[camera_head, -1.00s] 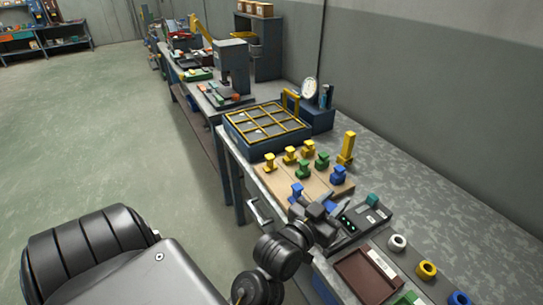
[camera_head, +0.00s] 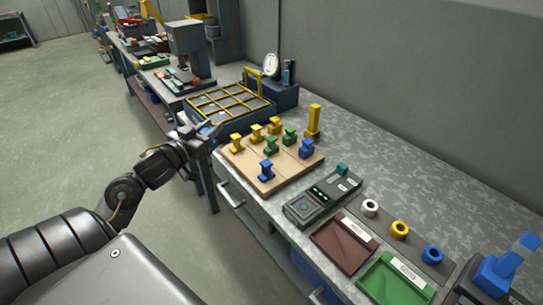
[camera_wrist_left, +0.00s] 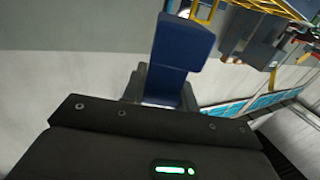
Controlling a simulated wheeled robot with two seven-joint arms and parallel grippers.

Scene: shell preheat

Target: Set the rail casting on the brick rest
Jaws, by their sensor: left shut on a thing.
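My left gripper (camera_head: 203,136) is at the near left corner of the tan board, beside the yellow-barred box, above the bench edge. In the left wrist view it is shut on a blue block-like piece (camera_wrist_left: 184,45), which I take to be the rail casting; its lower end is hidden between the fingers. In the head view the held piece is mostly hidden, with a small bluish part (camera_head: 218,118) at the gripper. The tan board (camera_head: 283,180) bears several yellow, green and blue I-shaped pieces. I cannot tell for sure which thing is the brick rest. My right gripper is out of view.
The yellow-barred box (camera_head: 232,102) stands behind the board. A yellow post (camera_head: 314,121) stands right of it. A dark device (camera_head: 322,198), a red-brown tray (camera_head: 343,243), a green tray (camera_head: 394,284) and several rings lie nearer. The bench's back right is bare.

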